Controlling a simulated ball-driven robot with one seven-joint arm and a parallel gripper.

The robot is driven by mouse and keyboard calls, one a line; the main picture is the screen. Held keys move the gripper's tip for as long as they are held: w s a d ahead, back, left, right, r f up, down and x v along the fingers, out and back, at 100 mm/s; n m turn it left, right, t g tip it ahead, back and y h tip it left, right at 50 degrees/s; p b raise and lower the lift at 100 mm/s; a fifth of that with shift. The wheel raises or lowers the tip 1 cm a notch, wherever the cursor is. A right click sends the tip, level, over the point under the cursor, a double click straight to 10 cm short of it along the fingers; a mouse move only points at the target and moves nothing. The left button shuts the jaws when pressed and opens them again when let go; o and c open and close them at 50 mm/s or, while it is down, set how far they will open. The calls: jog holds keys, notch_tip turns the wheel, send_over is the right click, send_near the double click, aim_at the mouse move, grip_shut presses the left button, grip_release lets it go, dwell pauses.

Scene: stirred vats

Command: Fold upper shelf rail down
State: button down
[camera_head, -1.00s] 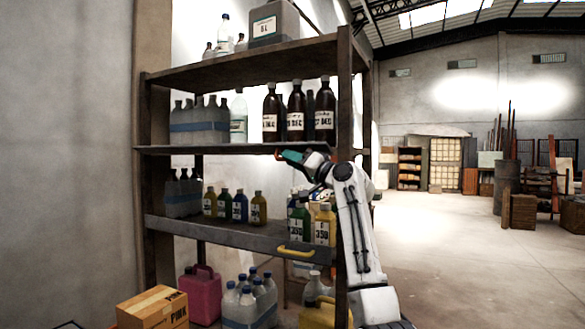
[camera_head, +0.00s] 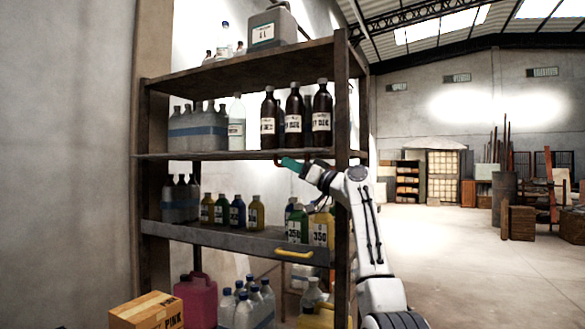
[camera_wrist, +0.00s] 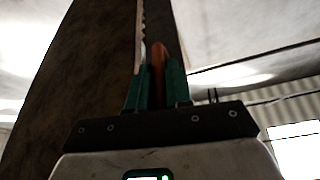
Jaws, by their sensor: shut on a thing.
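The upper shelf rail (camera_head: 215,156) shows as a thin dark strip along the front edge of the upper bottle shelf, seen nearly edge-on. Its exact tilt is hard to tell. My gripper (camera_head: 287,162) is at the right part of this edge, just below the brown bottles. In the wrist view my gripper (camera_wrist: 157,75) has its teal fingers shut on an orange-red handle (camera_wrist: 158,62). A bit of the handle (camera_head: 278,160) shows beside the fingertips in the head view; the fingers hide the rest.
Brown bottles (camera_head: 294,115) and grey jugs (camera_head: 198,130) stand on the upper shelf. A lower rail (camera_head: 220,238) with a yellow handle (camera_head: 294,253) fronts the shelf below. The right shelf post (camera_head: 342,100) is close to my arm. Open floor lies to the right.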

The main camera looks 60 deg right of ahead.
jog(key=c, duration=1.1)
grip_release()
jog(key=shift+a, duration=0.1)
jog(key=b+v, duration=0.2)
jog(key=v, duration=0.8)
jog(key=shift+s+f, duration=0.2)
jog(key=shift+s, duration=0.15)
